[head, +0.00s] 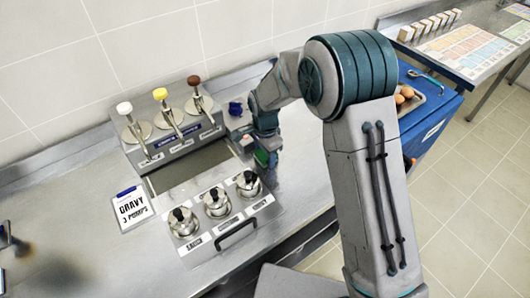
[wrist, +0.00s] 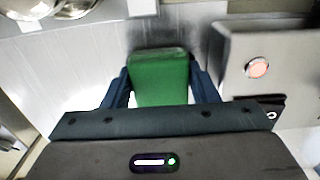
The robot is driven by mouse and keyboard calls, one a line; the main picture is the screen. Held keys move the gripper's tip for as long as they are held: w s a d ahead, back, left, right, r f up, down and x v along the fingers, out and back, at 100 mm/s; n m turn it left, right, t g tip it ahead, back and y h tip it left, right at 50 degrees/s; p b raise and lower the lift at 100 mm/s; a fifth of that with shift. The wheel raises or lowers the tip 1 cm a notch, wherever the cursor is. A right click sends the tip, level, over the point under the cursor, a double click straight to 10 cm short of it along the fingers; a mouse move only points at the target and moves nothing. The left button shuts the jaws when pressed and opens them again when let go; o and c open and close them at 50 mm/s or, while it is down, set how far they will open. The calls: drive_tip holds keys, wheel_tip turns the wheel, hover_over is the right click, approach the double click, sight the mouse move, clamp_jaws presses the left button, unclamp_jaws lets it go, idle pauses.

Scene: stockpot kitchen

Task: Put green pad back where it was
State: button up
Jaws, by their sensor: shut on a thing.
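The green pad (wrist: 158,82) shows in the wrist view between the two blue fingers of my gripper (wrist: 160,88), which is shut on it. My arm and gripper hide much of the pad there. I cannot tell whether the pad touches the counter.
A pump unit (head: 172,142) with white, yellow and brown knobs stands behind. A rack of lidded pots (head: 217,205) is in front. A steel box with a round pinkish button (wrist: 257,68) is close on the right in the wrist view.

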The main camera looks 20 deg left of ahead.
drive_tip(key=shift+f, duration=0.2)
drive_tip(key=o, duration=0.7)
drive_tip(key=shift+r, duration=0.1)
wheel_tip(320, 180, up, 12)
drive_tip(key=shift+r+b, duration=0.2)
drive_tip(key=shift+b, duration=0.45)
